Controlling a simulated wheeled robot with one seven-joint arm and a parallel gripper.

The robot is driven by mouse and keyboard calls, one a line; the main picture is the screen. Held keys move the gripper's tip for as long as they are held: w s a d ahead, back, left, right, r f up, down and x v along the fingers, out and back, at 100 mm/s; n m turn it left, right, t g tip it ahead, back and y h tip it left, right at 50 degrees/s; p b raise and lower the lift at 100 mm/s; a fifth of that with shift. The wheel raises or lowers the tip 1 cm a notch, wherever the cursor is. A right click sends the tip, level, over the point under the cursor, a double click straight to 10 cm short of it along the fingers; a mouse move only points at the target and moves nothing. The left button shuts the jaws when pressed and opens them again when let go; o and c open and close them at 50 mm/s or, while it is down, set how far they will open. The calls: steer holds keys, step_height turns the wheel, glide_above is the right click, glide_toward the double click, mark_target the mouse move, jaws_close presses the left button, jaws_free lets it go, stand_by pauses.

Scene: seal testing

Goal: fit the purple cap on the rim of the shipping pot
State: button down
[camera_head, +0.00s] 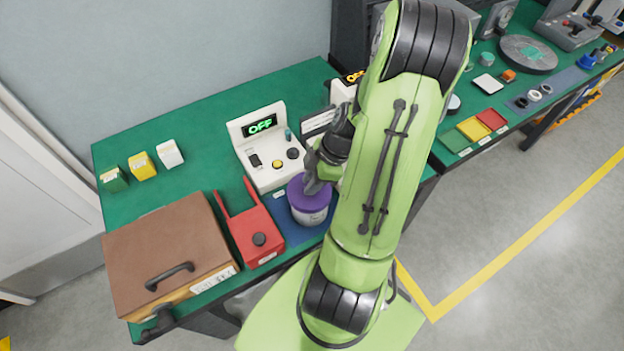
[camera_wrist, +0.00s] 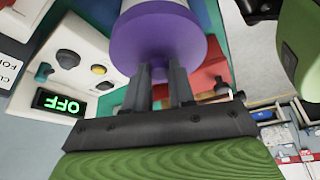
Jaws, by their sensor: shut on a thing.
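The purple cap (camera_head: 305,194) is a wide disc at the front edge of the table, directly over the white shipping pot (camera_head: 311,216). My gripper (camera_head: 316,180) reaches it from above and is shut on the cap. In the wrist view the two dark fingers (camera_wrist: 159,88) close on the middle of the purple cap (camera_wrist: 155,42), and a little of the pale pot (camera_wrist: 132,5) shows beyond it. The cap looks roughly level with the pot; I cannot tell whether it sits fully down on the rim. The pot stands upright on a blue mat (camera_head: 285,226).
A red fixture (camera_head: 252,236) stands just left of the pot, with a brown case (camera_head: 165,250) farther left. A white tester reading OFF (camera_head: 268,150) stands behind. Small green, yellow and white blocks (camera_head: 142,166) sit at the back left. Green table (camera_head: 205,115) is free there.

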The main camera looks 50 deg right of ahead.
steer(key=shift+f+b, duration=0.45)
steer(key=shift+f, duration=0.05)
steer(key=c, duration=0.9)
jaws_free()
steer(key=shift+o, duration=0.2)
step_height(320, 180, up, 7)
steer(key=p, duration=0.5)
steer(key=shift+r, duration=0.15)
